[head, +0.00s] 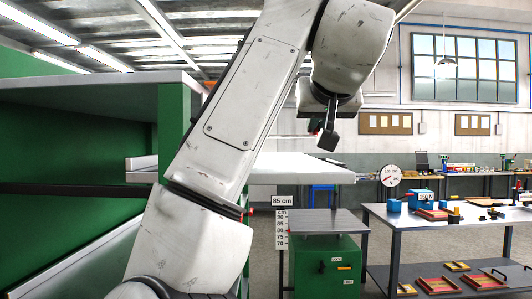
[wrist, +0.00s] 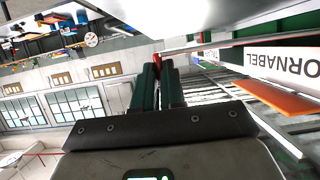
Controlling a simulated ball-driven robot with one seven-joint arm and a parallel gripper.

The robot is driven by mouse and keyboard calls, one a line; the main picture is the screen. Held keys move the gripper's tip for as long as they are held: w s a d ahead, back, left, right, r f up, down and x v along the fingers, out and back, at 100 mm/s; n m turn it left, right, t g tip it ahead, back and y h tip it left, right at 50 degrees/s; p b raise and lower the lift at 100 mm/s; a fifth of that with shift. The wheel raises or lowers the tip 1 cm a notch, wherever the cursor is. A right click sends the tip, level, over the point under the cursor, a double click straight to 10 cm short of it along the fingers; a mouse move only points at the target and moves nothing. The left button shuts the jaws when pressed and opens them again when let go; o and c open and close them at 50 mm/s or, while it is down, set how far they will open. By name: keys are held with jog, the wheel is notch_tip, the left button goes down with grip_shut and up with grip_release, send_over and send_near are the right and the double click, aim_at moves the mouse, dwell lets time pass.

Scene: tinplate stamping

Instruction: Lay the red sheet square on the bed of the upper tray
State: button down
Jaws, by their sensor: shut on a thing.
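My gripper (head: 327,138) hangs high in the middle of the head view, and its dark fingers also show in the wrist view (wrist: 160,68). It is shut on the red sheet, which shows as a thin red edge (head: 290,135) beside the fingers. In the wrist view a red strip (wrist: 182,48) shows at the fingertips. The sheet's face is hidden. A pale flat slab (head: 300,172) lies below the gripper, apart from it; I cannot tell whether it is the upper tray. The tray's bed is not clearly visible.
A green cabinet with a grey top (head: 85,92) stands close on the left. A grey-topped green stand (head: 322,222) with a height scale (head: 282,228) stands below. A bench (head: 440,216) with blue and red items is at the right. In the wrist view an orange panel (wrist: 278,98) lies near lettering.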

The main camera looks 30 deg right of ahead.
jog(key=w+d+p, duration=0.1)
jog(key=w+d, duration=0.2)
jog(key=w, duration=0.1)
jog(key=w+d+p, duration=0.2)
jog(key=w+d, duration=0.1)
jog(key=w, duration=0.2)
jog(key=w+d+p, duration=0.2)
jog(key=w+d, duration=0.1)
jog(key=w, duration=0.2)
jog(key=shift+d+r, duration=0.15)
jog(key=shift+d, duration=0.1)
notch_tip(320, 180, down, 3)
jog(key=shift+f+p, duration=0.2)
jog(key=shift+p, duration=0.15)
jog(key=shift+f, duration=0.25)
jog(key=shift+f+b, duration=0.3)
jog(key=shift+f, duration=0.5)
jog(key=c, duration=1.2)
grip_release()
jog(key=shift+f, duration=0.15)
jog(key=shift+r, duration=0.45)
jog(key=v, duration=0.4)
jog(key=b+v, duration=0.1)
jog(key=v, duration=0.3)
jog(key=r+b+v, duration=0.1)
jog(key=v, duration=0.3)
